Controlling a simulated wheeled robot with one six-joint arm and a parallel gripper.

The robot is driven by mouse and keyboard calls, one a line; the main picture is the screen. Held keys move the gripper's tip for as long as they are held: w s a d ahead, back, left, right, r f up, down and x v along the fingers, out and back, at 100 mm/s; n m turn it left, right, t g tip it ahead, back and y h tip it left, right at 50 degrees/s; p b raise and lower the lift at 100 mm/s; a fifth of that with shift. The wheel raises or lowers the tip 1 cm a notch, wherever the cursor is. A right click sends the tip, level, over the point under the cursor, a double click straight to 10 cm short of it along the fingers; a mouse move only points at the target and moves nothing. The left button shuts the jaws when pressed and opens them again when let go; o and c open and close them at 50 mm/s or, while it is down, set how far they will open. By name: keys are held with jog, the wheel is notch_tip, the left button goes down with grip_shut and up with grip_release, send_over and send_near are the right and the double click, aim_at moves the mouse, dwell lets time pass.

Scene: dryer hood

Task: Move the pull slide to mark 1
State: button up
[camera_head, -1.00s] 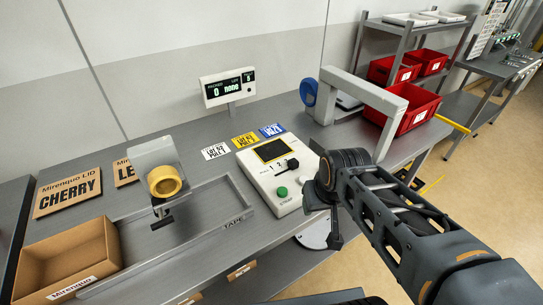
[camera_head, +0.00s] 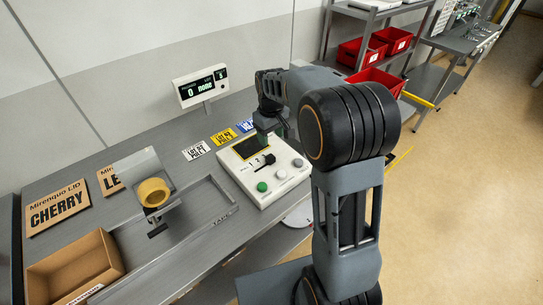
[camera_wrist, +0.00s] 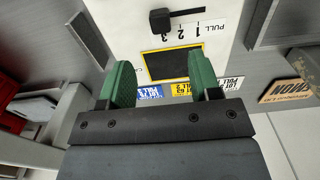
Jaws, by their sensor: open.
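The pull slide (camera_head: 269,158) is a black knob in a slot on the white control panel (camera_head: 290,182). In the wrist view the knob (camera_wrist: 161,21) sits at the left end of its slot, past the printed 3 and away from mark 1 (camera_wrist: 199,29). My gripper (camera_head: 268,123) hangs over the back part of the panel, near the dark yellow-framed screen. In the wrist view its two green fingers (camera_wrist: 162,78) are apart with nothing between them, with the screen (camera_wrist: 170,63) showing beyond. The fingers are apart from the knob.
A green button (camera_head: 262,187) and a pale knob stand on the panel's front. Lot cards (camera_head: 223,137) lie behind it. A display (camera_head: 200,88) reads 0 none. Red bins (camera_head: 362,52) stand at right.

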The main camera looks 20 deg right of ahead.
aim_at(271, 158)
notch_tip(271, 158, down, 11)
jog(key=shift+r+p, duration=0.1)
jog(key=shift+p, duration=0.65)
grip_shut()
